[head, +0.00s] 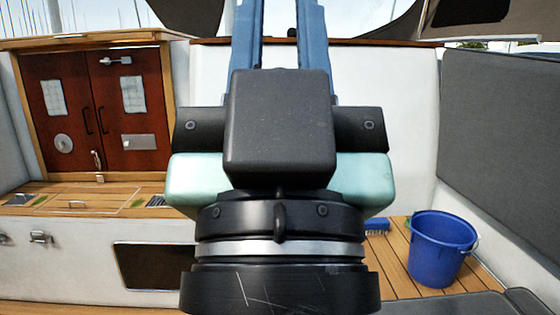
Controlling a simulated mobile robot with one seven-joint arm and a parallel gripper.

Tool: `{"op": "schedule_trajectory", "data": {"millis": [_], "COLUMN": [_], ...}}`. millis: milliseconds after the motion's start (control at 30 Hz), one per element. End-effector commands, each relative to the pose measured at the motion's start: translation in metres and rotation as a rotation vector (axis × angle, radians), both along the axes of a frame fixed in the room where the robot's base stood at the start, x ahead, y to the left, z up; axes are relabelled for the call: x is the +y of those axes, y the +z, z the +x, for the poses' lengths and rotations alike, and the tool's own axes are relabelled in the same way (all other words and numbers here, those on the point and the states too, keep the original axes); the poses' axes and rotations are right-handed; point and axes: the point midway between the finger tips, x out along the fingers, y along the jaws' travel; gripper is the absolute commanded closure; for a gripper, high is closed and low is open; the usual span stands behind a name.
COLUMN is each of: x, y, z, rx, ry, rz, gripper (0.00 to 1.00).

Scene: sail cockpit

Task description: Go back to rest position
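My gripper (281,15) fills the middle of the head view, pointing away from me. Its two blue fingers stand apart with a clear gap between them, and nothing shows in the part of the gap in view. The fingertips run out of the top of the picture. The black wrist and pale green gripper body hide the middle of the cockpit behind them.
A blue bucket (437,262) stands on the slatted wooden seat at the right. A blue brush (376,226) lies left of it, partly hidden by my gripper. Red-brown doors (98,110) are at the left. A grey backrest (500,150) lines the right side.

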Motion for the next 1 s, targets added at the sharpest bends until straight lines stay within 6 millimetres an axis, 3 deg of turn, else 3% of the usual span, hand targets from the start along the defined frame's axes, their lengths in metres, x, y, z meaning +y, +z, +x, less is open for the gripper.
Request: {"op": "schedule_trajectory", "data": {"millis": [33, 600, 800, 1000], "x": [0.0, 0.0, 0.001, 0.001], "y": [0.034, 0.211, 0.259, 0.276], "z": [0.0, 0.001, 0.001, 0.001], "rx": [0.0, 0.001, 0.001, 0.002], "ry": [0.001, 0.002, 0.003, 0.004], "rz": [0.001, 0.001, 0.0, 0.001], "gripper": [0.77, 0.77, 0.77, 0.77]}}
